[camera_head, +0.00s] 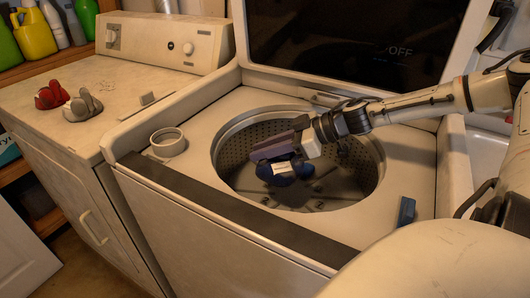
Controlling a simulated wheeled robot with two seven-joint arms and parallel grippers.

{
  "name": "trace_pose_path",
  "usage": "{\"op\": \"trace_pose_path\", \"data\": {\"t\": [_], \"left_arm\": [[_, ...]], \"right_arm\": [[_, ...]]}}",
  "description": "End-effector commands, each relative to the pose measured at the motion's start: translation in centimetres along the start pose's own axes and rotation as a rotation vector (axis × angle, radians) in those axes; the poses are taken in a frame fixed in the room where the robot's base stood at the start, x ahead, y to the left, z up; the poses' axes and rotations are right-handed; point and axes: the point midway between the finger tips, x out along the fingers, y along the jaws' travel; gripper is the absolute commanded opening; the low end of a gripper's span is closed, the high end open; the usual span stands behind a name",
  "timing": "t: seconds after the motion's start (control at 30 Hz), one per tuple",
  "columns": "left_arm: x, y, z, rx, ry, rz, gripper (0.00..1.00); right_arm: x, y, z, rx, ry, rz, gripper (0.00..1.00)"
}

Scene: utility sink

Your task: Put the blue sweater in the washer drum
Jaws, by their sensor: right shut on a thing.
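The washer's open drum (232,153) is in the middle of the view, a perforated metal tub under a raised dark lid. My right gripper (275,155) reaches in from the right over the drum opening. It is shut on the blue sweater (281,173), a small dark blue bundle with a white patch that shows below the fingers. The sweater is over the drum opening; whether it touches the drum floor I cannot tell. The fingers hide part of it. My left gripper is out of view.
A small blue object (406,211) lies on the washer's top at the right. A round dispenser cup (168,142) is left of the drum. A red item (52,95) and a beige item (83,106) lie on the machine at left. Bottles (35,32) stand behind.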

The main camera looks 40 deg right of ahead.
Motion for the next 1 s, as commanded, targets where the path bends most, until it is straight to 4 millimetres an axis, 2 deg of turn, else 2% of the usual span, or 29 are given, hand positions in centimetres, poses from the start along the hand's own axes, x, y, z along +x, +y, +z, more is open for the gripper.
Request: {"op": "trace_pose_path", "data": {"t": [0.23, 0.47, 1.0], "left_arm": [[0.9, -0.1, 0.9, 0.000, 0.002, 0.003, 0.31], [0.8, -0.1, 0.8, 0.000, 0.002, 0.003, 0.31], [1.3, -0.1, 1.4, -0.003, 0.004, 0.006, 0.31]], "right_arm": [[1.7, 0.0, 3.1, 0.003, 0.001, 0.000, 0.00], [1.7, 0.0, 2.9, 0.000, 0.001, 0.000, 0.00], [2.3, 0.0, 4.0, 0.000, 0.001, 0.000, 0.00]]}}
